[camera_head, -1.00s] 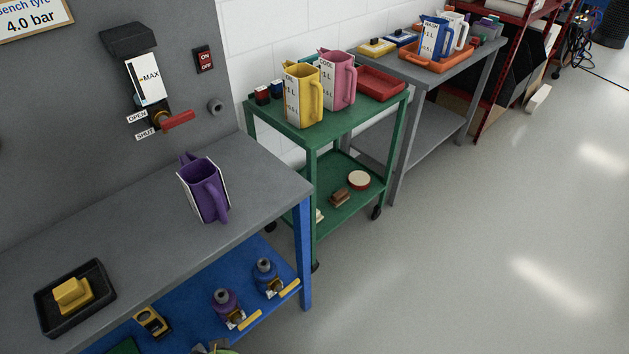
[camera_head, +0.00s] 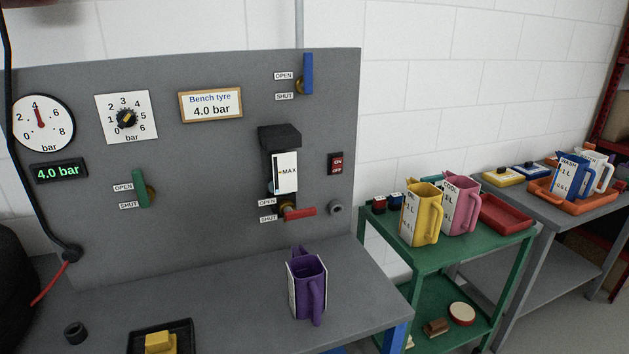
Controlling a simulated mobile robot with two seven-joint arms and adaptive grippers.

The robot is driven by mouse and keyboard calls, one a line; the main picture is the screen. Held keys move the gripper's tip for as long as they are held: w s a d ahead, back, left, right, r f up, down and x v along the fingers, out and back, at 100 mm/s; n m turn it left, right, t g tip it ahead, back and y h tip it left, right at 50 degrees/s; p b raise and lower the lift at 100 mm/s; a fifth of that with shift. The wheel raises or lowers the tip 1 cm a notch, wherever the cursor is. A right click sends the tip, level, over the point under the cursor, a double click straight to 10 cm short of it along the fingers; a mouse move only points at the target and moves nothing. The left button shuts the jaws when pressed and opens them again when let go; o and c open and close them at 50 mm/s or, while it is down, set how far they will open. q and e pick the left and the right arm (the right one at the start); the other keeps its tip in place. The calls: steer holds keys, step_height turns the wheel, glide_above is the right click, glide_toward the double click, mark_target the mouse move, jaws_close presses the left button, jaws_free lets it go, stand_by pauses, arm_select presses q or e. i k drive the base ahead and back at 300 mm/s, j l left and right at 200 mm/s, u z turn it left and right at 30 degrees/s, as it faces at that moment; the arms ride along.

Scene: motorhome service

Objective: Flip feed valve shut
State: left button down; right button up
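Three lever valves with OPEN and SHUT labels are on the grey wall panel (camera_head: 220,150); none is labelled as the feed valve. The blue lever (camera_head: 308,73), at the panel's top right below a pipe, stands upright beside its OPEN label (camera_head: 284,76). The green lever (camera_head: 139,187), at centre left, is upright beside OPEN (camera_head: 123,188). The red lever (camera_head: 300,212), under the MAX-marked gauge (camera_head: 285,172), lies level, pointing right, near its SHUT label (camera_head: 268,217). Neither of my grippers is in view.
A purple jug (camera_head: 307,285) stands on the grey bench (camera_head: 230,300) below the red lever. A black tray (camera_head: 187,333) with a yellow block is at the front. A black hose (camera_head: 20,180) hangs at the left. Jugs stand on the green cart (camera_head: 470,248) at right.

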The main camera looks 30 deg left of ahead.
mark_target(144, 198)
steer(key=u, duration=3.15)
